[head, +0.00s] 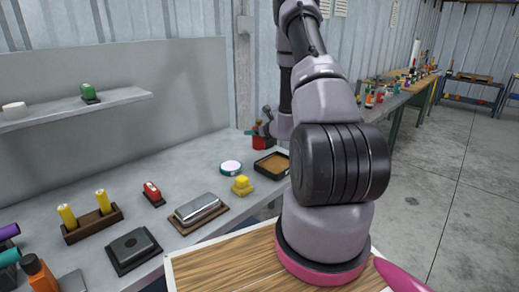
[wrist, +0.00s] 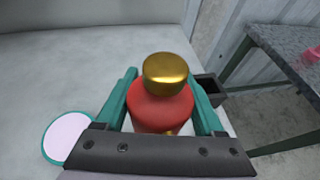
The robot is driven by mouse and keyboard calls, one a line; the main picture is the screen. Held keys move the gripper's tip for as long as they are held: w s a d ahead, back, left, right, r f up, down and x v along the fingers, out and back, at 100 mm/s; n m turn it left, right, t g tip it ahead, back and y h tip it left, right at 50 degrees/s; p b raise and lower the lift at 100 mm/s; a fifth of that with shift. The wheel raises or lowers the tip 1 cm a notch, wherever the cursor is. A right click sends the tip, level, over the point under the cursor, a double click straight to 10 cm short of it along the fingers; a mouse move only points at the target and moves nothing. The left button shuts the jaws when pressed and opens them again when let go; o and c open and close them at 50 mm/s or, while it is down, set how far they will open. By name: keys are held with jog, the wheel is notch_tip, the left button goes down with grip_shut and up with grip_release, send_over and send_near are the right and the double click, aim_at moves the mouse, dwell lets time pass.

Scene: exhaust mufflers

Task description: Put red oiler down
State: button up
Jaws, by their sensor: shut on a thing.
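The red oiler (wrist: 160,104), with a round gold cap, is between the teal fingers of my gripper (wrist: 161,78) in the wrist view. My gripper is shut on it, and the oiler looks upright. In the head view the red oiler (head: 262,143) shows small at the back right end of the grey workbench (head: 215,152), with my gripper (head: 262,130) at it. The oiler's base is hidden, so I cannot tell whether it touches the bench.
A white disc with a teal rim (head: 231,168), a dark tray (head: 272,164) and a yellow part (head: 242,185) are nearest the oiler. A silver block on a wooden base (head: 198,209) and a red item (head: 153,193) lie nearer. Bench left of the oiler is clear.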

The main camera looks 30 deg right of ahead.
aim_at(255, 144)
jog(key=shift+f, duration=2.95)
jog(key=shift+f, duration=0.15)
jog(key=o, duration=1.5)
